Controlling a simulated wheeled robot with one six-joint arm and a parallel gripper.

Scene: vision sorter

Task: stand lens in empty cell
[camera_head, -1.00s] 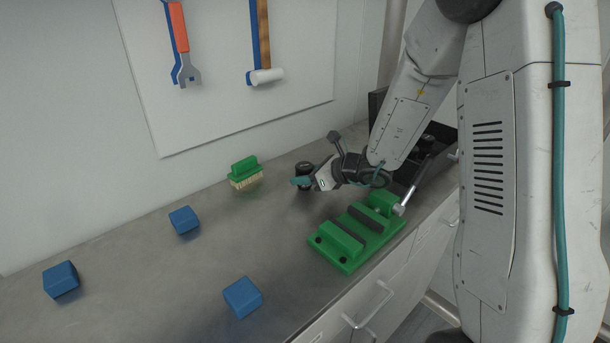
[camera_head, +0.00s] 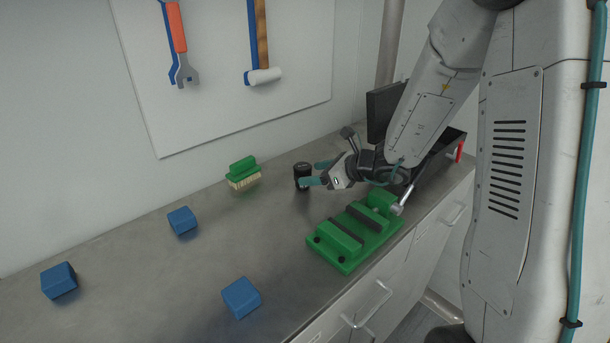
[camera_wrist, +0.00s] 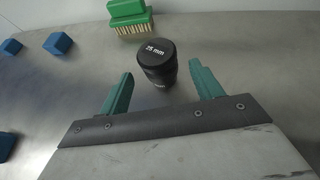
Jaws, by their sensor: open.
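The lens is a small black cylinder (camera_head: 302,177) standing upright on the grey bench in the head view. In the wrist view the lens (camera_wrist: 157,62) shows a lid marked "25 mm". My gripper (camera_head: 318,172) is open, with teal fingers, just to the right of the lens. In the wrist view the lens stands ahead of and between the open fingertips (camera_wrist: 161,72), with gaps on both sides. A black box or case (camera_head: 440,165), partly hidden behind my arm, stands at the bench's right end; its inside and any cells are not visible.
A green vise (camera_head: 358,232) lies near the front edge, close below my gripper. A green brush (camera_head: 243,173) lies behind and left of the lens. Several blue blocks (camera_head: 240,297) sit on the left half, with free bench between them. Tools hang on the wall board.

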